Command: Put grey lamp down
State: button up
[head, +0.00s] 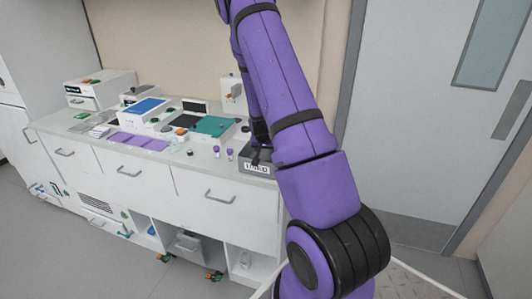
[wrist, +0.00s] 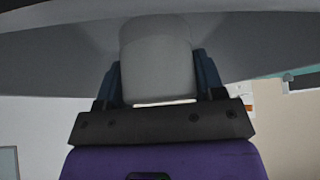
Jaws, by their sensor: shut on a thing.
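The grey lamp fills the top of the wrist view, with a wide shade-like part and a short round neck (wrist: 157,58). My gripper (wrist: 160,78) is shut on this neck, with one dark finger on each side of it. In the head view my gripper (head: 260,145) is a dark shape at the right end of the counter, mostly hidden behind my purple arm. I cannot make out the lamp in the head view, nor tell whether it touches anything.
The white counter (head: 205,165) holds a teal board (head: 212,127), a blue-topped box (head: 146,108), a purple mat (head: 140,141) and several small items. A grey labelled box (head: 258,163) stands at its right end, close to my gripper. A grey door (head: 420,130) is at right.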

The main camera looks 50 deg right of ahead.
jog(key=shift+f, duration=1.05)
jog(key=shift+f, duration=0.15)
jog(key=o, duration=0.9)
jog(key=shift+o, duration=0.2)
